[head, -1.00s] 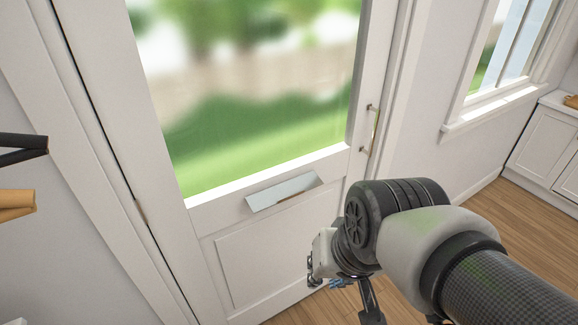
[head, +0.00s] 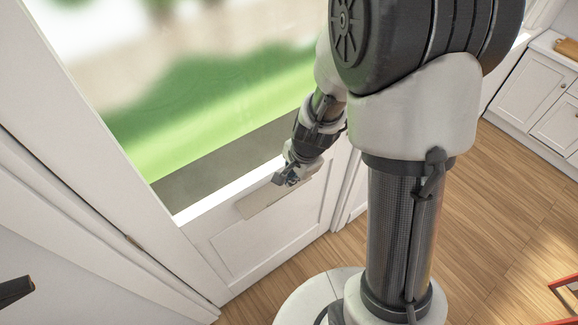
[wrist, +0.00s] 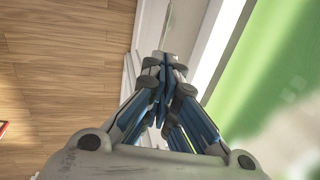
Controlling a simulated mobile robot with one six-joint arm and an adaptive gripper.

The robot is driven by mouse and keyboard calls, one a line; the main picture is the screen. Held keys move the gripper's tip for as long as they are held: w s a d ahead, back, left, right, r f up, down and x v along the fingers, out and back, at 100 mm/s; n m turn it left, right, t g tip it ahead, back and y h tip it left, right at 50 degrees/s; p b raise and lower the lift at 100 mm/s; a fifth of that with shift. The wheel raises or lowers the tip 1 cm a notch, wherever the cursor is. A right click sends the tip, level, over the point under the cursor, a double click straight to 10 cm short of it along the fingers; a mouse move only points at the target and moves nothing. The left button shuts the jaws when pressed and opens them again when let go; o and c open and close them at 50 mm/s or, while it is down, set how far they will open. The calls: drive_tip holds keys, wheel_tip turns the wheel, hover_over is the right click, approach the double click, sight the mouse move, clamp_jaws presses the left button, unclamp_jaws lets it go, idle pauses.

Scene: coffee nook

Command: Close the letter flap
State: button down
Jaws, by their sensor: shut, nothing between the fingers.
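The letter flap (head: 262,204) is a pale, narrow plate on the white door (head: 230,248), just below the glass pane. It looks dull beige in the head view, and I cannot tell how far it stands out from the door. My gripper (head: 285,180) is shut and empty at the flap's upper edge, right of its middle, and covers part of it. I cannot tell whether it touches the flap. In the wrist view my shut fingers (wrist: 165,68) point along the door, and the flap cannot be made out.
The glass pane (head: 200,120) fills the upper door. The wooden floor (head: 490,205) is open to the right. White cabinets (head: 535,90) stand at the far right. A red-edged object (head: 564,284) shows at the lower right, and a dark peg (head: 15,290) at the left.

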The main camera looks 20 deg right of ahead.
sight(286, 195)
drive_tip(key=b+x, duration=0.6)
drive_tip(key=x, duration=0.5)
drive_tip(key=shift+w+f, duration=0.1)
drive_tip(key=shift+f, duration=0.3)
